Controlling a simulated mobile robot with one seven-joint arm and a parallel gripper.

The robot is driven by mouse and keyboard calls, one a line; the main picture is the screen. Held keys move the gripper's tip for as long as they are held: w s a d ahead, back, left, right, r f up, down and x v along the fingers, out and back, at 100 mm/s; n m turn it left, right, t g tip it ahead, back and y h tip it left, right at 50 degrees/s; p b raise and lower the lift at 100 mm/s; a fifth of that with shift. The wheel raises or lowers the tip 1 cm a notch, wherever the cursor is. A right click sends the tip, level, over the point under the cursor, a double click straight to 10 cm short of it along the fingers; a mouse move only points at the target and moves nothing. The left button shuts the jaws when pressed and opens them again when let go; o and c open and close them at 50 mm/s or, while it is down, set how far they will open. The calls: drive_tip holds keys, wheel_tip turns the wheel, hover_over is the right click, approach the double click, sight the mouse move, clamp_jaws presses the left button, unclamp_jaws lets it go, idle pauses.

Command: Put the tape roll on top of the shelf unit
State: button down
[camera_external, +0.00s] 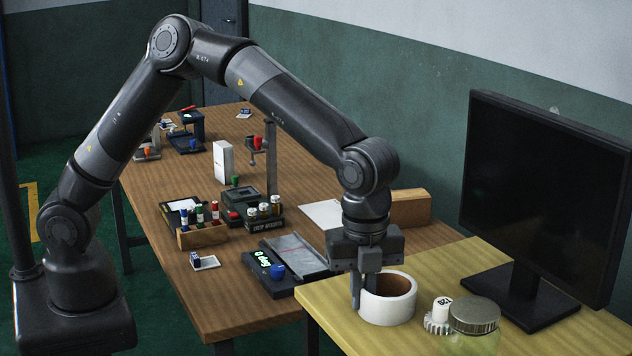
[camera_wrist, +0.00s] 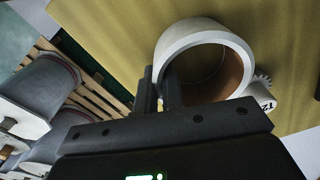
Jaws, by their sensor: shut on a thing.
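The tape roll (camera_external: 390,312) is a wide white ring with a brown inner core. It lies flat, apparently on the yellow tabletop, with its hole facing up. My gripper (camera_external: 363,291) points down at its left side and is shut on the roll's wall. In the wrist view the roll (camera_wrist: 172,46) is close ahead, and my fingers (camera_wrist: 159,82) meet its near left wall, one outside and one inside the ring. I cannot make out a shelf unit in either view.
A monitor (camera_external: 540,190), a glass jar (camera_external: 473,325) and a white geared part (camera_external: 438,315) stand right of the roll on the yellow table (camera_external: 455,268). The brown table (camera_external: 235,310) holds a scale (camera_external: 285,262), a vial rack (camera_external: 203,236) and other small items.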

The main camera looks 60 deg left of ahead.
drive_tip(key=shift+f, duration=0.1)
drive_tip(key=c, duration=1.6)
unclamp_jaws()
drive_tip(key=shift+o, duration=0.2)
wheel_tip(320, 180, up, 12)
drive_tip(key=a+r+n+t, duration=0.1)
drive_tip(key=a+r+n, duration=0.15)
drive_tip(key=a, duration=0.45)
drive_tip(key=a+r+n+t, duration=0.1)
drive_tip(key=a+r+n, duration=0.15)
drive_tip(key=a, duration=0.55)
drive_tip(key=s+a+n+t, duration=0.1)
drive_tip(key=s+a+n, duration=0.35)
drive_tip(key=a, duration=0.65)
drive_tip(key=s+a+n+t, duration=0.1)
drive_tip(key=s+a+n, duration=0.4)
drive_tip(key=a, duration=0.7)
drive_tip(key=s+a+f+n+t, duration=0.1)
drive_tip(key=s+a+f+n, duration=0.2)
drive_tip(key=s+a+n, duration=0.3)
drive_tip(key=shift+s+a+f+n+t, duration=0.35)
drive_tip(key=shift+a+n, duration=0.2)
drive_tip(key=shift+a, duration=0.3)
